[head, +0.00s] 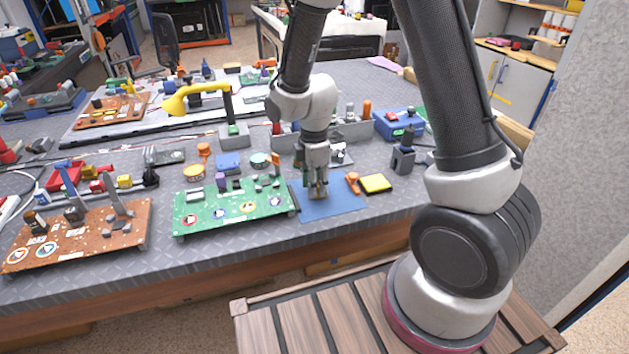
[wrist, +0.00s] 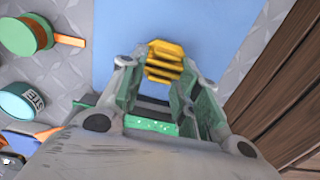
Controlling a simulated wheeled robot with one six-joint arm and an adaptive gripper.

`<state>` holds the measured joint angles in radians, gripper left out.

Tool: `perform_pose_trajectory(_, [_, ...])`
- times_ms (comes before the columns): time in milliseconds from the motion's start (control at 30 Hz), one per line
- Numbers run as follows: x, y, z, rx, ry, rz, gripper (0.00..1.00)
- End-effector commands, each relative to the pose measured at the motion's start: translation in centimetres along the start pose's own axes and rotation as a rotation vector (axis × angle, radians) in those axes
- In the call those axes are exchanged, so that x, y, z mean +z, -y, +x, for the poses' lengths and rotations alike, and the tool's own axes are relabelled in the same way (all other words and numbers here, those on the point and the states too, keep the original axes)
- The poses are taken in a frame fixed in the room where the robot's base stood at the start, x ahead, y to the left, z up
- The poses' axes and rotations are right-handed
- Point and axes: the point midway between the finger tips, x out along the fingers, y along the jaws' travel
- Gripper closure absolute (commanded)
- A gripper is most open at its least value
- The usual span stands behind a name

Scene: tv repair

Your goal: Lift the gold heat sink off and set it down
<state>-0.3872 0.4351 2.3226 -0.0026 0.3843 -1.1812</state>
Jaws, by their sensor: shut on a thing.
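The gold heat sink (wrist: 165,62), a finned block, sits between the fingers of my gripper (wrist: 160,75) in the wrist view. My gripper is shut on it. In the head view my gripper (head: 317,188) points down over the blue mat (head: 345,207), and the heat sink is mostly hidden by the fingers there. The blue mat also fills the top middle of the wrist view (wrist: 215,35). I cannot tell whether the heat sink touches the mat. The green circuit board (head: 235,205) lies just left of the mat.
A yellow-and-black block (head: 376,183) and an orange-handled tool (head: 353,182) lie at the mat's right. A brown circuit board (head: 80,232) with upright tools is at the left. Small spools stand behind the green board. The table's front edge is close to the mat.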

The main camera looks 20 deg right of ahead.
Motion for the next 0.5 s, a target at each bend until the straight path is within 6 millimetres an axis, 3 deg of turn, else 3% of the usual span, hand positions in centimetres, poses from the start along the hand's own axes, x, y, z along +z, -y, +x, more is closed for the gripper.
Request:
perform_pose_trajectory(233, [0.0,0.01,0.62,0.0,0.0,0.0,0.92])
perform_pose_trajectory(267, [0.0,-0.01,0.6,0.001,0.0,0.0,0.64])
perform_pose_trajectory(300, [0.0,-0.01,0.58,0.001,0.0,0.0,0.57])
perform_pose_trajectory(400, [0.0,-0.01,0.58,0.001,0.0,0.0,0.43])
perform_pose_trajectory(500, [0.0,0.0,0.58,0.001,0.0,0.0,0.43])
